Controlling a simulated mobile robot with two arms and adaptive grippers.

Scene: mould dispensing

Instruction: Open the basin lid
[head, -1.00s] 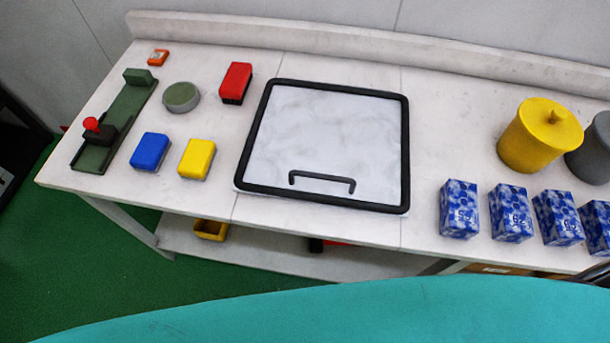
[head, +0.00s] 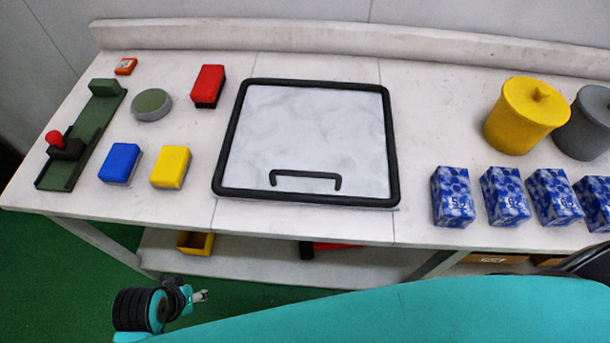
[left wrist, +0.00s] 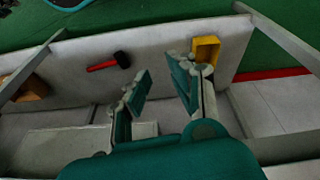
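The basin lid (head: 309,125) is a pale marbled panel with a thick black frame, lying flat and shut in the middle of the table. Its black bar handle (head: 306,176) is near the front edge. My left gripper (head: 200,296) is low in front of the table, below and left of the lid, and holds nothing. In the left wrist view my left gripper (left wrist: 163,85) has its two fingers spread apart, facing the lower shelf. The lid is not seen in that view. My right gripper is not in view.
The worktable (head: 420,120) holds blue (head: 120,163), yellow (head: 171,167) and red (head: 208,86) blocks at left. Blue patterned boxes (head: 453,196) and a yellow pot (head: 525,115) stand at right. The lower shelf holds a yellow bin (left wrist: 206,48) and a hammer (left wrist: 110,62).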

